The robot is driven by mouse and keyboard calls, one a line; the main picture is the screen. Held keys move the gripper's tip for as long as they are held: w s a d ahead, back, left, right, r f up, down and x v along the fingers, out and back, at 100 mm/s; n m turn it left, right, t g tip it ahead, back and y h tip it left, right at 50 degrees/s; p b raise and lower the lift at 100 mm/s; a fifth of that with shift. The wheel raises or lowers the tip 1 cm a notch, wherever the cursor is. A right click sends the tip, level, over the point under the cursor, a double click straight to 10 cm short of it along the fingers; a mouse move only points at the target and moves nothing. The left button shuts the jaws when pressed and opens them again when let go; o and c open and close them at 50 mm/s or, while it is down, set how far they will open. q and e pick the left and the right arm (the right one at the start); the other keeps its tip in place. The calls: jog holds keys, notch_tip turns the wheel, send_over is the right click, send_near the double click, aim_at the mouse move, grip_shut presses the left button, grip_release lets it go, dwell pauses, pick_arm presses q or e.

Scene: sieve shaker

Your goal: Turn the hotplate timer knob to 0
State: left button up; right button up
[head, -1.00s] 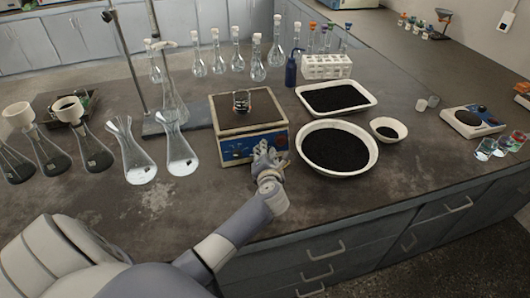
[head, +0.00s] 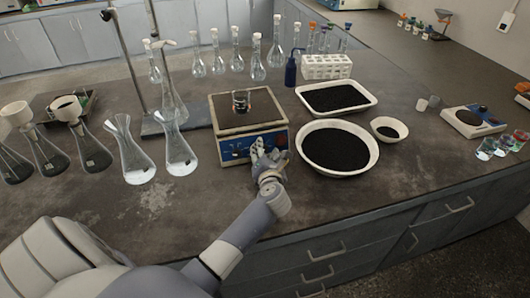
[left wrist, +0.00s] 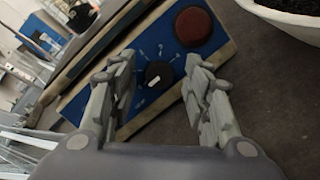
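The hotplate (head: 250,110) stands on the bench with a small glass beaker of dark contents (head: 241,101) on its top. Its front panel is blue, also seen in the left wrist view (left wrist: 186,61). There the black timer knob (left wrist: 158,75) with a white pointer mark lies between my fingers, farther off along the panel. A larger dark red knob (left wrist: 194,27) is above and right of it. My left gripper (head: 261,150) is in front of the panel. In the left wrist view its two fingers (left wrist: 160,92) are apart with nothing held. My right gripper is not in view.
A white bowl of black grains (head: 374,160) stands close to the right of the hotplate, with a white tray (head: 372,101) behind it and a small bowl (head: 403,131) beyond. Flasks (head: 137,165) stand to the left. The bench front is clear.

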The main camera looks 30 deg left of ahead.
pick_arm(q)
jog(key=shift+s, duration=0.1)
jog(key=v, duration=1.1)
jog(key=shift+s+d+r, duration=0.1)
jog(key=shift+s+d, duration=0.05)
jog(key=shift+d, duration=0.1)
jog(key=shift+s+d, duration=0.1)
jog(key=shift+s, duration=0.05)
jog(key=shift+r, duration=0.1)
